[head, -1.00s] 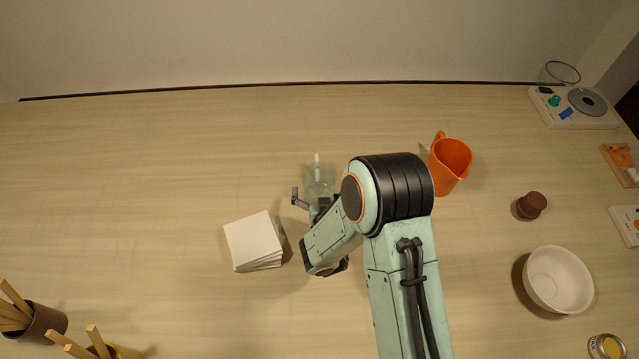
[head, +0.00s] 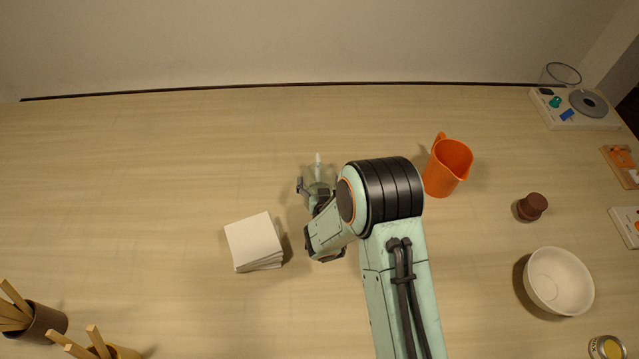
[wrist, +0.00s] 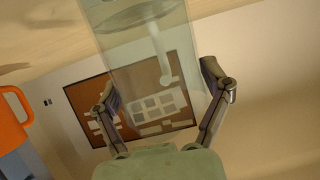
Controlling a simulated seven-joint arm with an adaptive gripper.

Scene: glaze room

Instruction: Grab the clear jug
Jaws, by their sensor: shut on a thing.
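The clear jug (head: 314,175) is a see-through vessel in the upper middle of the table in the head view, partly hidden by my arm. In the wrist view the clear jug (wrist: 135,45) fills the upper middle, and the background shows through it. My gripper (wrist: 162,95) has one finger on each side of the jug and is shut on it. In the head view my gripper (head: 316,192) is at the jug's near side, with one finger largely hidden by my arm. I cannot tell whether the jug touches the table.
An orange jug (head: 443,170) stands close to the right of my arm. A stack of white tiles (head: 253,241) lies to the left. A brown object (head: 532,206) and a white bowl (head: 558,281) are farther right.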

